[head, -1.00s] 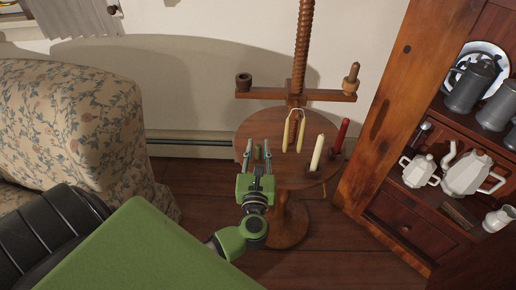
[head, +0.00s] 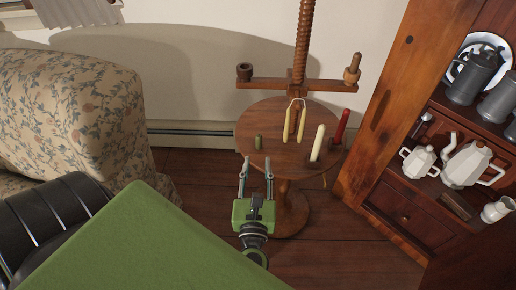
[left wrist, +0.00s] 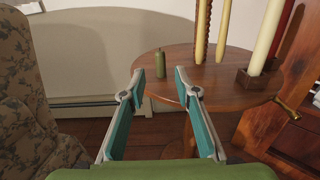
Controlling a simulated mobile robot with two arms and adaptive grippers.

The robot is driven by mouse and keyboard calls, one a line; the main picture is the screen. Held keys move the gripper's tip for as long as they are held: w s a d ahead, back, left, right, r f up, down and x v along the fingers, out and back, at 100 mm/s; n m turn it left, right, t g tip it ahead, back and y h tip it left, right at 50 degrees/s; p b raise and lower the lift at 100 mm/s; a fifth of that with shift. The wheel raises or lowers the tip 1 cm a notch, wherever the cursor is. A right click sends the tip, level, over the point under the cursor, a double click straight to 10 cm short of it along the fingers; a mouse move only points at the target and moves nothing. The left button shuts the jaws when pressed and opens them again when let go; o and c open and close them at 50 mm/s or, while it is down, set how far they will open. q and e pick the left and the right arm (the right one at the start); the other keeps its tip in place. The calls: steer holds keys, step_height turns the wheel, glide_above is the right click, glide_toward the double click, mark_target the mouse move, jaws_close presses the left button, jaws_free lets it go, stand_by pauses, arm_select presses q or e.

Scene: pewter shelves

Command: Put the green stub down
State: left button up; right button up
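The green stub (head: 258,142) is a short candle standing upright on the left part of the round wooden table (head: 222,0) top. It also shows in the left wrist view (left wrist: 160,64), beyond the fingertips. The table top (left wrist: 225,92) shows there too, with the stub near its left edge. My left gripper (head: 256,165) is open and empty at the table's front edge, nearer to me than the stub and apart from it. Its two spread fingers also show in the left wrist view (left wrist: 158,85). My right gripper is not in view.
A pair of yellow candles (head: 287,124) hangs at the table's middle. A white candle (head: 318,142) and a red candle (head: 341,126) stand at the right. A floral armchair (head: 75,110) is at the left, and a wooden cupboard (head: 385,120) with pewter is at the right.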

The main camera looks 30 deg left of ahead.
arm_select(q)
steer(key=w+d+r+m+t+h, duration=0.15)
steer(key=d+r+m+h, duration=0.25)
steer(key=d+m+h, duration=0.4)
steer(key=w+d+r+m+t+h, duration=0.1)
steer(key=d+r+m+t+h, duration=0.25)
steer(key=d+m, duration=0.45)
steer(key=s+d+f+m+g+h, duration=0.2)
steer(key=d+m+g+h, duration=0.4)
steer(key=m, duration=0.8)
steer(key=s+a+f+m+g+y, duration=0.1)
steer(key=s+a+f+m+g, duration=0.15)
steer(key=f+m, duration=0.3)
steer(key=s+a+f+m+g+y, duration=0.2)
steer(key=s+f+m+g, duration=0.2)
steer(key=f+m, duration=0.15)
steer(key=s+a+f+m+g+y, duration=0.3)
steer(key=s+a+f+g+y, duration=0.1)
steer(key=s+a, duration=0.5)
steer(key=a+f, duration=0.1)
steer(key=a, duration=0.1)
steer(key=shift+s+a+y, duration=0.15)
steer(key=shift+a+y, duration=0.2)
steer(key=shift+a, duration=0.05)
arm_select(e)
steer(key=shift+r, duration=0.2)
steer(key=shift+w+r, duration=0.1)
